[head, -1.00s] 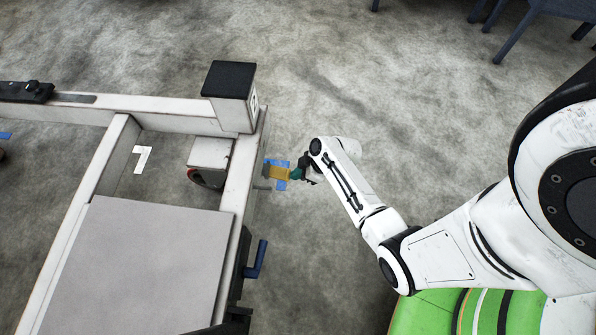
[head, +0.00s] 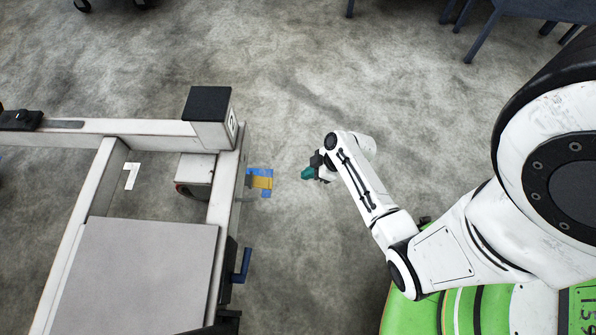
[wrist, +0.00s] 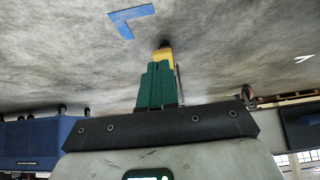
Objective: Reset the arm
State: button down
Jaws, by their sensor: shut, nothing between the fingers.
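My arm (head: 362,190) is bent and reaches left from my body on the right side of the head view. My gripper (head: 306,174), with green fingers, is shut and empty, over the floor to the right of the trolley and clear of it. In the wrist view my gripper (wrist: 157,85) shows its green fingers together, with a yellow patch showing just past their tips.
The white-framed trolley (head: 228,180) with a grey deck (head: 140,275) and a blue lever (head: 243,265) fills the left. A yellow piece (head: 262,183) and blue floor marks (head: 260,171) lie beside it. Dark blue chairs (head: 500,15) stand at top right.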

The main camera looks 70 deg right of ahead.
jog(key=shift+s+r, duration=0.1)
jog(key=shift+s, duration=0.15)
dwell(0.5)
jog(key=s+a+r+m+g+h, duration=0.1)
jog(key=s+a+r+m+g, duration=0.15)
jog(key=a+r, duration=0.55)
jog(key=s+a+r+m+g+h, duration=0.2)
jog(key=a+r+g, duration=0.3)
jog(key=r, duration=0.5)
notch_tip(320, 180, up, 30)
jog(key=a+t+p, duration=0.1)
jog(key=p, duration=2.8)
jog(key=shift+f+p, duration=0.15)
jog(key=shift+p, duration=0.15)
jog(key=shift+t, duration=0.25)
